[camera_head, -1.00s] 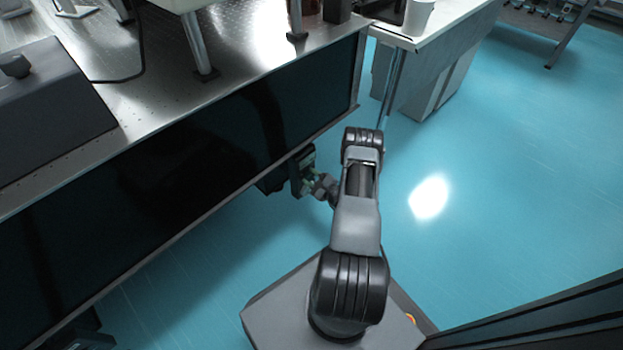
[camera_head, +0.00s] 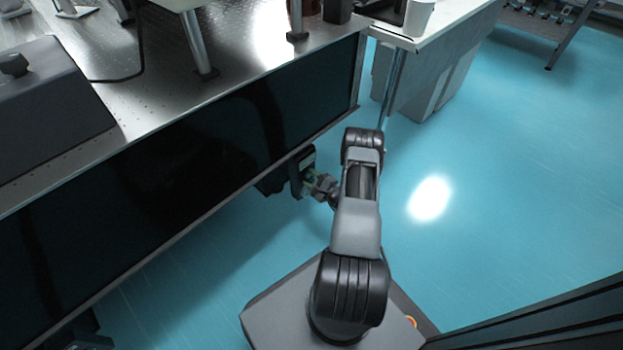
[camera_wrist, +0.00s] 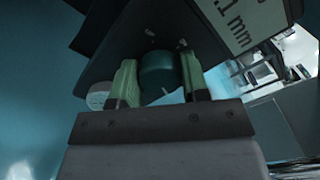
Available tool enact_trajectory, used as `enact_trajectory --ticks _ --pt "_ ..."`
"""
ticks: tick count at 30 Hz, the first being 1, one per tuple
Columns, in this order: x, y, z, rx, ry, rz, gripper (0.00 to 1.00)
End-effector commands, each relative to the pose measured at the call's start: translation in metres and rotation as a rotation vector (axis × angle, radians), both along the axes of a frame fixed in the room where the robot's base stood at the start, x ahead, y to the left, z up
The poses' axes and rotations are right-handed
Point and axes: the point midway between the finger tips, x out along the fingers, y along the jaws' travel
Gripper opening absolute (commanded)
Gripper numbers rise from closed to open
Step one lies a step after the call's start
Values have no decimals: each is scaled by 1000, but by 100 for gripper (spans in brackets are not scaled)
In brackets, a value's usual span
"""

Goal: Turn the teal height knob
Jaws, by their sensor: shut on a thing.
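The teal height knob (camera_wrist: 158,75) shows in the wrist view as a dark teal round piece under a dark housing (camera_wrist: 150,30). The green fingers of my gripper (camera_wrist: 158,85) stand on its left and right sides and are shut on it. A pale grey round knob (camera_wrist: 98,95) sits just left of the left finger. In the head view my gripper (camera_head: 318,184) is at the dark unit (camera_head: 297,175) below the table's edge. The teal knob cannot be made out there.
The optical table (camera_head: 150,110) with its dark side panel runs along the left. A white cup (camera_head: 418,18) stands on a white bench at the top. A label with "1 mm" on it (camera_wrist: 240,20) is on the housing. The blue floor (camera_head: 500,200) at the right is clear.

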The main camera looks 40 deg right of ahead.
Motion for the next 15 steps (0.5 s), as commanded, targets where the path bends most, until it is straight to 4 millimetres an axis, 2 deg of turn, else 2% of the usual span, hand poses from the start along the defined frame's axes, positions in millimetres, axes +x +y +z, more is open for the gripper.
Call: enact_trajectory --ticks 1,8,15 --pt "0 0 -1 2 2 0 45" --pt "0 0 0 1 1 1 67" --pt "0 0 0 1 0 0 67"
